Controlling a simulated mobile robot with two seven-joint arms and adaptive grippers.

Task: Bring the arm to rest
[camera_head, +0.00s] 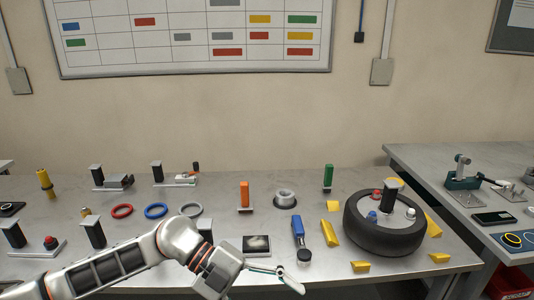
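My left arm reaches in from the lower left, across the front of the grey workbench (330,186). My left gripper (290,279) is over the bench's front edge, pointing right. It sits just below a blue-handled tool (298,232) and left of the black tyre (385,238). I see no object held in it, but its finger gap is too small to make out. The tyre lies flat at the right end of the bench, with red, blue and white knobs and a dark-topped post in its middle. My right gripper is out of view.
Yellow blocks (330,233) surround the tyre. Red (122,211), blue (156,211) and grey rings lie behind my arm. A red-button box (50,243) stands at left. A second bench (425,172) with a toggle clamp (462,174) stands at right. The rear bench strip is partly clear.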

